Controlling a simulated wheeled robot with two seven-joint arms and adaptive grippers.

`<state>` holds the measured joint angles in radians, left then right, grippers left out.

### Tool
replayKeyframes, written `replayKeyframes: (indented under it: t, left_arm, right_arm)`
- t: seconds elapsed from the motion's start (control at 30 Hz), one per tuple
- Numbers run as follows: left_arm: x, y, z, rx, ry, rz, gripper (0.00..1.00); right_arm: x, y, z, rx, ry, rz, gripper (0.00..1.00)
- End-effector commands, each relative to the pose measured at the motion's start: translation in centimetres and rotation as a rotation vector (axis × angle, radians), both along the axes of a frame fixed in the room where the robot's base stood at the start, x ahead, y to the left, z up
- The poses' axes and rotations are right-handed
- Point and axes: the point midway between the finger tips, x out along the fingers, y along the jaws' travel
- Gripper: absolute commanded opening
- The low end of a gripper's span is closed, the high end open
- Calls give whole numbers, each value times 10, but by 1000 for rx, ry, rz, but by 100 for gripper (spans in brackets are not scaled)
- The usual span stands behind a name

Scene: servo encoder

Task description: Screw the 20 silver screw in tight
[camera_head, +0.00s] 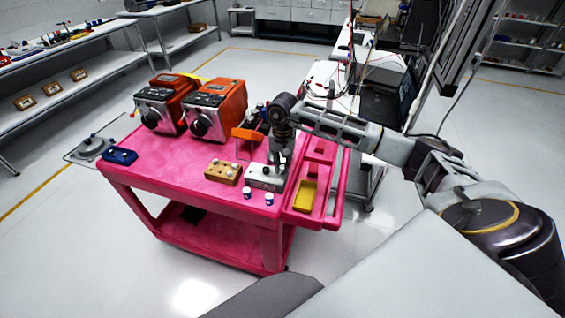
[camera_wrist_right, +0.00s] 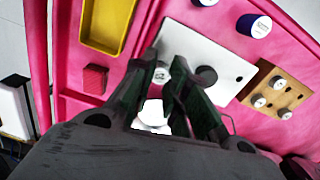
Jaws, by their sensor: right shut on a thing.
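My right gripper (camera_head: 281,162) points down over the silver metal block (camera_head: 265,178) near the cart's front edge. In the right wrist view its dark fingers (camera_wrist_right: 168,82) are closed around a pale silver piece (camera_wrist_right: 152,117), which looks like the silver screw; its marking is not readable. The block also shows in the right wrist view (camera_wrist_right: 225,62), with a dark round spot (camera_wrist_right: 206,76) on its top beside the fingers. A wooden holder (camera_head: 222,172) stands left of the block with several silver screws in it (camera_wrist_right: 259,102). My left gripper is not seen.
Two orange machines (camera_head: 216,108) stand at the back of the pink cart (camera_head: 180,180). Two white-and-blue cylinders (camera_head: 269,198) stand in front of the block. A yellow tray (camera_head: 305,196) is to the right. A blue item (camera_head: 120,156) lies far left; the cart's left front is clear.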

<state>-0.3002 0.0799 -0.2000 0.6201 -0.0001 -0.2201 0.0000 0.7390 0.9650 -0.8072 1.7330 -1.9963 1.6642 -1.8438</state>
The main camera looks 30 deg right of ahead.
Motion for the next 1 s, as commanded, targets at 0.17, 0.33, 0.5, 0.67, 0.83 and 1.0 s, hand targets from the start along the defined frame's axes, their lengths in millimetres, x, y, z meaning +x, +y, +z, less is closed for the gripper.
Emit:
replayKeyframes:
  t: [0.17, 0.33, 0.5, 0.67, 0.83, 1.0]
  left_arm:
    - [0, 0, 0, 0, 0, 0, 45]
    - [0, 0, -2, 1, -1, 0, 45]
    - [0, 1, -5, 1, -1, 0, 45]
    - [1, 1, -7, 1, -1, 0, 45]
    - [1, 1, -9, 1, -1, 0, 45]
    - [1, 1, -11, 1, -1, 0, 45]
  right_arm:
    - [0, 0, 0, 0, 0, 0, 1]
    - [0, 0, -2, -1, -1, 0, 1]
    - [0, 0, -5, -1, -1, 0, 1]
    - [0, 0, -7, -1, -1, 0, 1]
    - [0, 0, -10, -1, -1, 0, 1]
    - [0, 0, -12, -1, -1, 0, 1]
